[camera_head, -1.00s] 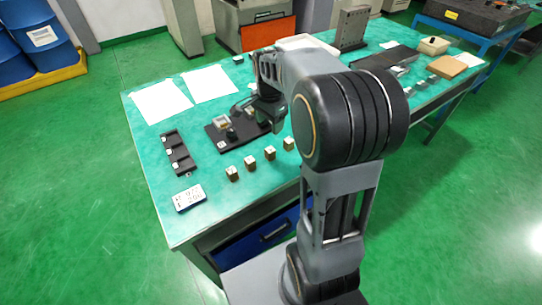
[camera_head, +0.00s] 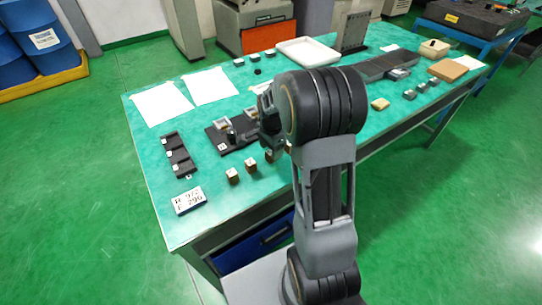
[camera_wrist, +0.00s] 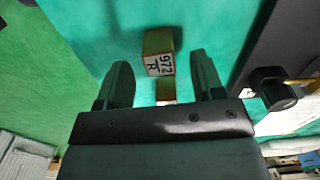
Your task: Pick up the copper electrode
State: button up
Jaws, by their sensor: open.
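Several small copper-brown blocks with white labelled tops stand in a row on the green table, such as the near-left block (camera_head: 232,175) and the block beside it (camera_head: 250,164). In the wrist view, one block (camera_wrist: 159,43) carries a label reading "972 R" and lies just beyond my fingertips. A second block (camera_wrist: 166,88) shows between my fingers, partly hidden by the gripper body. My gripper (camera_wrist: 160,70) is open, one finger on each side of the blocks' line, holding nothing. In the head view my arm hides part of the row.
A white card (camera_head: 188,200) with "972" on it lies at the near-left table corner. A black plate with fittings (camera_head: 218,142) and a black three-part holder (camera_head: 178,155) are behind the row. A white tray (camera_head: 306,52) stands farther back.

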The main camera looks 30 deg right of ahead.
jog(key=shift+f, duration=1.25)
grip_shut()
